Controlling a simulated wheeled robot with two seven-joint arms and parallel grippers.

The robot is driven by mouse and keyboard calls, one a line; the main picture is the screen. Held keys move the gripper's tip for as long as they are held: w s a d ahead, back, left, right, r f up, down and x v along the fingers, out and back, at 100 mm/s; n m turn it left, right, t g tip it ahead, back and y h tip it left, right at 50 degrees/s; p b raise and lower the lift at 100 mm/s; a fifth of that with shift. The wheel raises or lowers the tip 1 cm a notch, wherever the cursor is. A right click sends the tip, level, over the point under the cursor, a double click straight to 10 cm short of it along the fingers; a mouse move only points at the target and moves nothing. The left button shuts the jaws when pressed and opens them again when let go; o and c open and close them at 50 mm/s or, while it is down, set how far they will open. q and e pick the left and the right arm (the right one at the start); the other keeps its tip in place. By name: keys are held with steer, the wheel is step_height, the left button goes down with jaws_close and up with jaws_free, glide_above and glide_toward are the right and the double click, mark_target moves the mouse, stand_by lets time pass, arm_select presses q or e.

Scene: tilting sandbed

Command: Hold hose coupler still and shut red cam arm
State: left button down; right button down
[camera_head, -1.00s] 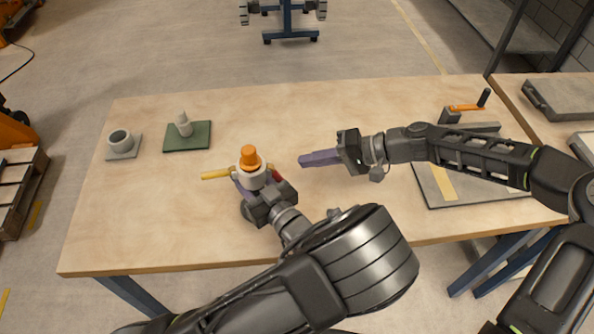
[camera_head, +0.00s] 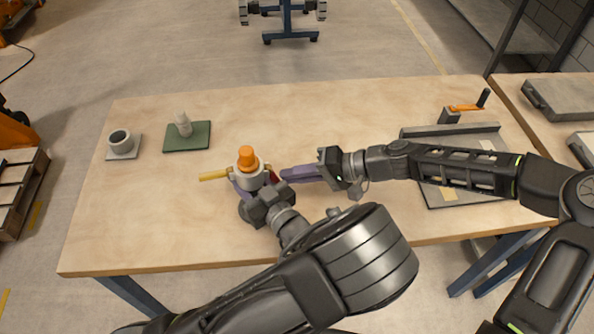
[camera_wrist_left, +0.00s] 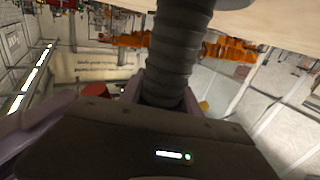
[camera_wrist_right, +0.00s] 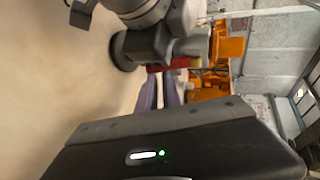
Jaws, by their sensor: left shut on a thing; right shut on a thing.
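The hose coupler stands upright on the table, with a pale collar (camera_head: 247,178) and an orange top (camera_head: 246,158). Its yellow cam arm (camera_head: 213,176) sticks out to the left. Its red cam arm (camera_head: 273,177) is on the right, partly hidden by grippers. My left gripper (camera_head: 246,192) is shut on the coupler from the front. In the left wrist view its fingers flank a ribbed grey hose part (camera_wrist_left: 172,60). My right gripper (camera_head: 286,175) comes from the right, its purple fingertips at the red arm, shut on it. The right wrist view shows red (camera_wrist_right: 157,68) at those fingertips.
A grey ring-shaped fitting (camera_head: 121,142) on a plate and a pale post on a green plate (camera_head: 187,138) stand at the left. The table's back middle is clear.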

steer(key=shift+s+a+f, duration=0.1)
steer(key=shift+s+a, duration=0.2)
steer(key=shift+s, duration=0.15)
steer(key=shift+a+r, duration=0.15)
steer(key=shift+r, duration=0.8)
steer(key=w+d+r, duration=0.1)
steer(key=d+r, duration=0.1)
steer(key=d, duration=0.4)
steer(key=w+d+r, duration=0.1)
steer(key=d+r, duration=0.1)
steer(key=d, duration=0.4)
steer(key=shift+w+d+r, duration=0.2)
steer(key=shift+w+d, duration=0.2)
steer(key=shift+w+d, duration=0.25)
steer(key=shift+w, duration=0.25)
